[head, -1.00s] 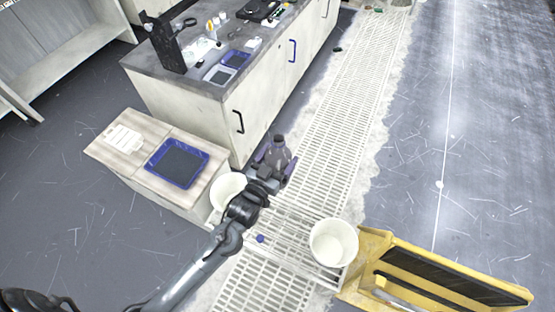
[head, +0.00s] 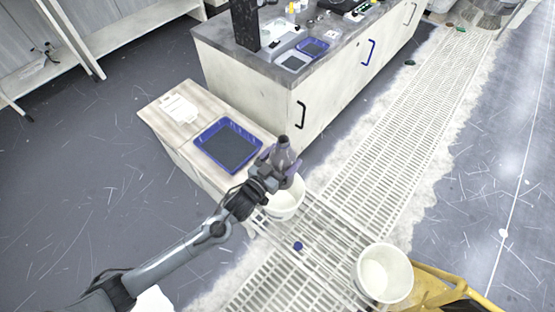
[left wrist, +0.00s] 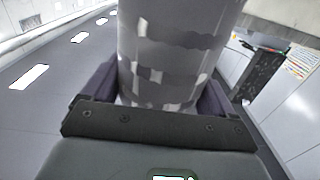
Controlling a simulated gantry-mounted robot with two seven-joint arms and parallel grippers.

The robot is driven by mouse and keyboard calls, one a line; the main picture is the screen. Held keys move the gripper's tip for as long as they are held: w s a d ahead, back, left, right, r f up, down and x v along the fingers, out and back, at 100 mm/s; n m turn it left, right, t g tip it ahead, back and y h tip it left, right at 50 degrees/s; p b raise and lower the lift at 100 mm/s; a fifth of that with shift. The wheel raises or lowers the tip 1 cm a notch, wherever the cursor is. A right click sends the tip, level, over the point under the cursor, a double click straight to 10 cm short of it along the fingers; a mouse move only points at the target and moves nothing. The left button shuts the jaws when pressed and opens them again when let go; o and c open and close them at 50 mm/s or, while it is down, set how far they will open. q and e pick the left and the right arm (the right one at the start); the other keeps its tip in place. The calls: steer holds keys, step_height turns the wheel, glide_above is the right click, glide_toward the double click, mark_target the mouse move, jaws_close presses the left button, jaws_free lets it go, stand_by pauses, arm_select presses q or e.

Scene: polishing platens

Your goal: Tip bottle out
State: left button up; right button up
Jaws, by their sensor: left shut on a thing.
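A grey-purple bottle (head: 283,152) stands roughly upright in my left gripper (head: 274,170). My left gripper is shut around its body. In the head view the bottle shows just above the far rim of a white bucket (head: 287,204) beside the low cabinet. In the left wrist view the bottle (left wrist: 170,55) fills the middle, with a patchy grey surface, and its top is out of the picture. A second white bucket (head: 384,274) stands on the grating to the right. A small blue cap-like thing (head: 298,246) lies between the buckets. My right gripper is not in view.
A blue tray (head: 227,146) sits on the low wooden-topped cabinet (head: 167,137) left of the bottle. A long counter (head: 300,70) stands behind. A yellow frame (head: 440,287) is at the lower right. Floor grating (head: 375,180) runs clear to the right.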

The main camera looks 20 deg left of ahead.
arm_select(q)
steer(key=s+d+f+n+g+h+p, duration=0.1)
steer(key=s+f+n+g+p, duration=0.2)
steer(key=f+g, duration=0.3)
steer(key=s+d+f+n+g+h+p, duration=0.2)
steer(key=f+n+g+p, duration=0.3)
steer(key=f, duration=0.4)
steer(key=shift+s+g, duration=0.65)
steer(key=shift+g, duration=0.05)
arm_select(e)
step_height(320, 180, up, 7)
arm_select(q)
steer(key=shift+f, duration=0.15)
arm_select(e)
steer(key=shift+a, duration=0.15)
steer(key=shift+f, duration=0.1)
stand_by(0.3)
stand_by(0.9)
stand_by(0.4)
